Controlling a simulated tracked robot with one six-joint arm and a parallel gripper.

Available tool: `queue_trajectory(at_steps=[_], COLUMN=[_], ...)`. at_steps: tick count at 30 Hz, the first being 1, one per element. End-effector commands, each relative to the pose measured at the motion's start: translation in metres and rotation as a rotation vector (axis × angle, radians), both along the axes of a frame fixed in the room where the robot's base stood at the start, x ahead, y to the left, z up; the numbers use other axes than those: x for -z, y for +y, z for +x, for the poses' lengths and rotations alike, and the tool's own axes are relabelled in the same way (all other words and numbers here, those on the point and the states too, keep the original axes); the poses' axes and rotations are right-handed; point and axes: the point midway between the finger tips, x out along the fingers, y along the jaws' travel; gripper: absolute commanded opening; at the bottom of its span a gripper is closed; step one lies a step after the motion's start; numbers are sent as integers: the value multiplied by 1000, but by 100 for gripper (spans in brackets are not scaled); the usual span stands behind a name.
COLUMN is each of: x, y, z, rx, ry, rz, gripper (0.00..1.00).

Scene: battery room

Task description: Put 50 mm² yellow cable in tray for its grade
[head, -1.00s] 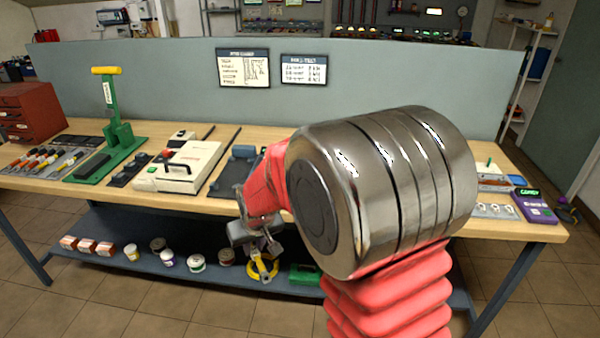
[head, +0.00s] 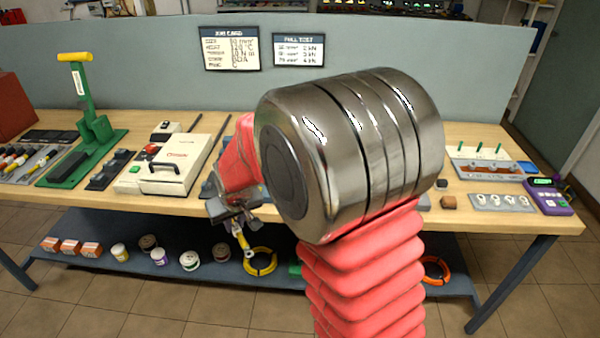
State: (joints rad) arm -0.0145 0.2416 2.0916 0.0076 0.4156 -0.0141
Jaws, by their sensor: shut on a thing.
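My gripper (head: 235,218) is in front of the bench's front edge, left of the picture's middle, and points down. It is shut on a short yellow cable (head: 242,240), which hangs below the jaws over the lower shelf. The cable's upper part is hidden by the jaws, and its size marking cannot be read. A tray with several short coloured cables or tools (head: 22,160) lies at the bench's left end. Which tray belongs to the cable's grade cannot be told. My large arm joint hides the bench's middle right.
A green lever press (head: 92,125) and a cream machine (head: 183,163) stand on the bench (head: 120,190). A pegged rack (head: 490,158) and purple meter (head: 549,196) are at right. A yellow coil (head: 260,270), tubs and boxes sit on the lower shelf (head: 150,267).

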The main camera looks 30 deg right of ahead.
Motion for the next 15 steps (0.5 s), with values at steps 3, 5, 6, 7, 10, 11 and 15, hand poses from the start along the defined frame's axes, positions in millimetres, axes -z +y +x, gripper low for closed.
queue_trajectory(at_steps=[3, 5, 6, 7, 10, 11, 15], x=[0, 0, 0, -1, -3, -5, -14], y=[-5, -7, -8, -10, -18, -22, -48], z=[0, 0, 0, 0, -1, -2, -8], rx=[11, 14, 17, 19, 34, 40, 88], ry=[-1, -1, -1, -1, -2, -2, -4], rz=[0, -1, 1, 0, 0, -1, 0], gripper=[0, 0, 0, 0, 0, 0, 0])
